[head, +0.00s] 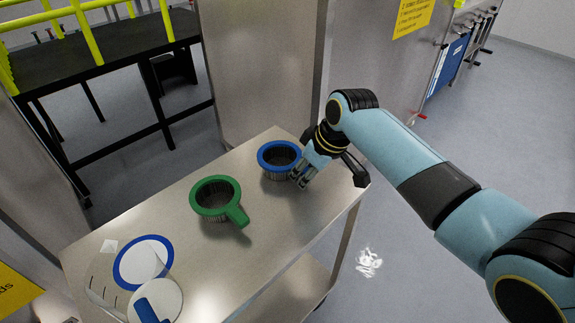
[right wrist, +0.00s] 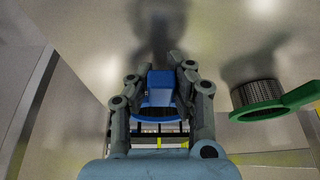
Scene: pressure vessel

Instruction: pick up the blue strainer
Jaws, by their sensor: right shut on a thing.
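The blue strainer (head: 263,158) is a dark mesh basket with a blue rim, at the far end of the steel table (head: 165,212). My right gripper (head: 299,182) is at the strainer's right side and hides its handle in the head view. In the right wrist view my right gripper (right wrist: 158,66) has its fingers on both sides of the blue strainer's handle (right wrist: 160,80) and is shut on it. The strainer looks upright, on or very close to the table top. My left gripper is not in view.
A green strainer (head: 214,211) stands left of the blue one, its handle pointing toward the front right. It also shows in the right wrist view (right wrist: 258,108). A white disc with a blue rim (head: 142,262) and clear ware lie at the near left. The table's front middle is clear.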

